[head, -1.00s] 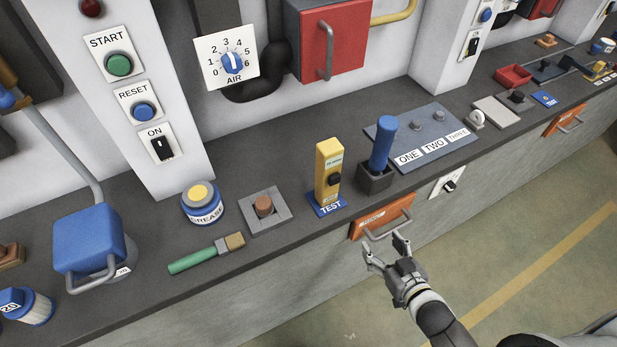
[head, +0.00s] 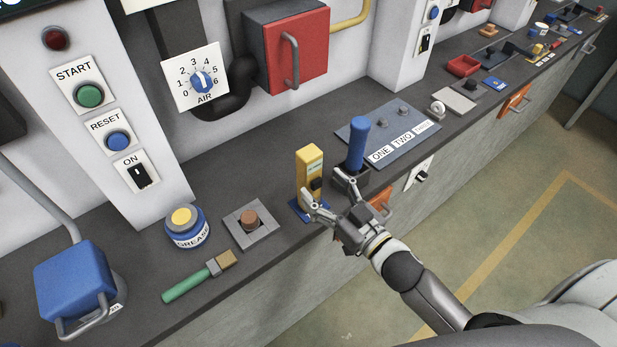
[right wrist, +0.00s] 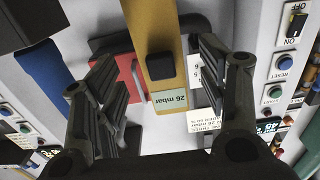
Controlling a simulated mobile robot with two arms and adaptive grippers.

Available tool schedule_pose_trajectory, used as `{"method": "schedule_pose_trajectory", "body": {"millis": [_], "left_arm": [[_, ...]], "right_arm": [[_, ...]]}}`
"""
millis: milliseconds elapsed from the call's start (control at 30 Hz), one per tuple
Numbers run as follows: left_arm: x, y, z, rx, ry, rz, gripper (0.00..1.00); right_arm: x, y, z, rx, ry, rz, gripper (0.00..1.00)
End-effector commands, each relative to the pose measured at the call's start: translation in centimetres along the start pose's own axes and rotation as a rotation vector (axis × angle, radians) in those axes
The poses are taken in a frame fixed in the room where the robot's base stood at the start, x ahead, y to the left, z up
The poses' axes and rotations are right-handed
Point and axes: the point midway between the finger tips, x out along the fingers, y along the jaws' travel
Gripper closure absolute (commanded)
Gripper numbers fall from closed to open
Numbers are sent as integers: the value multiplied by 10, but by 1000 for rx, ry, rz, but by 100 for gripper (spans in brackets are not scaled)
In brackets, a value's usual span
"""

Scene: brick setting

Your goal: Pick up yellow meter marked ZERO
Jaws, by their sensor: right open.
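A yellow meter (head: 309,168) stands upright on a blue TEST plate (head: 298,212) near the bench's front edge. It has a dark knob and a small pale label, unreadable in the head view. In the right wrist view, the yellow meter (right wrist: 168,35) appears upside down between the finger lines, and its label reads "26 mbar"; I see no ZERO. My right gripper (head: 322,184) is open and empty, with its fingertips close in front of the meter. Whether they touch it I cannot tell. My left gripper is not in view.
A blue-handled lever (head: 357,145) stands close right of the meter. A brown button on a grey plate (head: 249,222), a grease tin (head: 187,227) and a green-handled brush (head: 195,280) lie to its left. A smaller yellow item (head: 537,50) is far along the bench.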

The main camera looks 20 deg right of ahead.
Motion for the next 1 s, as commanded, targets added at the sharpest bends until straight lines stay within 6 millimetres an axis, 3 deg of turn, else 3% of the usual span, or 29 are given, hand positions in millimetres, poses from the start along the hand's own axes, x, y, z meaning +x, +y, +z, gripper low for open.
{"method": "schedule_pose_trajectory", "body": {"millis": [467,767,1000], "left_arm": [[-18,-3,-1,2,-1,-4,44],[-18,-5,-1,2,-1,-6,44],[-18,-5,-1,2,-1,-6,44]], "right_arm": [[49,-1,4,0,1,1,34],[54,-2,6,1,-1,0,34],[54,-2,6,0,-1,0,61]]}}
